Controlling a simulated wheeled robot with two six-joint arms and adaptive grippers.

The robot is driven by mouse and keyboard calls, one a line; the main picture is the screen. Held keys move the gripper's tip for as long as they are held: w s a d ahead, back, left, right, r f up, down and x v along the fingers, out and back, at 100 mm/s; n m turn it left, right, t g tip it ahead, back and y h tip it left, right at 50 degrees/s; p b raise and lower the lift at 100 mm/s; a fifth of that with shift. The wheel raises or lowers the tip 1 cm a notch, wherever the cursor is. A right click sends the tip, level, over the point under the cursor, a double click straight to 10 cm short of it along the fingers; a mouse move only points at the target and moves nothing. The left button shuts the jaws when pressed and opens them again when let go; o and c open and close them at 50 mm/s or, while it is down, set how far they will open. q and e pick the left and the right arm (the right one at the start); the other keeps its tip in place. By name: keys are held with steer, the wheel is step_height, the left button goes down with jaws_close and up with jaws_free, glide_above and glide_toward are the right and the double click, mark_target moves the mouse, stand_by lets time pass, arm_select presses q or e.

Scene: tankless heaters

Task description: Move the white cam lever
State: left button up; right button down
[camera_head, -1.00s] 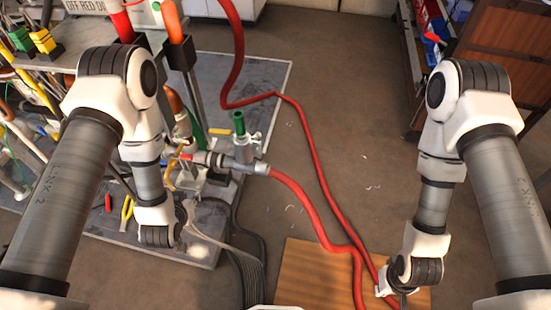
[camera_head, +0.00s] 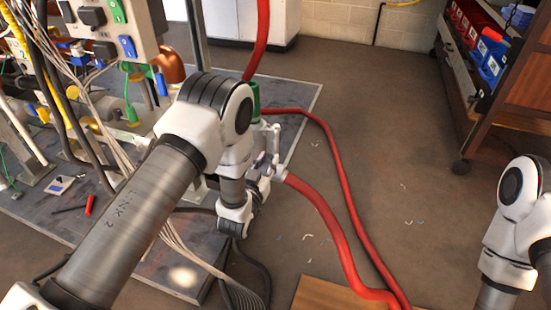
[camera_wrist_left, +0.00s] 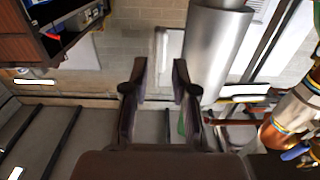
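A small whitish lever-like part (camera_head: 272,138) shows in the head view beside a green-topped fitting (camera_head: 254,97) on a red hose; I cannot tell for sure that it is the white cam lever. My left arm and wrist cover much of the fitting. My left gripper (camera_wrist_left: 160,78) shows in the left wrist view with its two dark fingers apart and nothing between them. In the head view its fingers are hard to make out close to the fitting, and contact cannot be told. My right gripper is out of view.
Red hoses (camera_head: 335,228) run over the brown floor right of the fitting. A grey mat (camera_head: 292,92) lies under the pipework. A board with cables (camera_head: 112,22) stands at upper left, a shelf with bins (camera_head: 490,50) at upper right. A wooden board (camera_head: 325,296) lies at the bottom.

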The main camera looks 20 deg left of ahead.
mark_target(274, 149)
arm_select(q)
steer(key=w+b, duration=0.1)
steer(key=w, duration=0.3)
steer(key=shift+w+f+b, duration=0.15)
steer(key=shift+w+b, duration=0.2)
steer(key=shift+w, duration=0.4)
jaws_close()
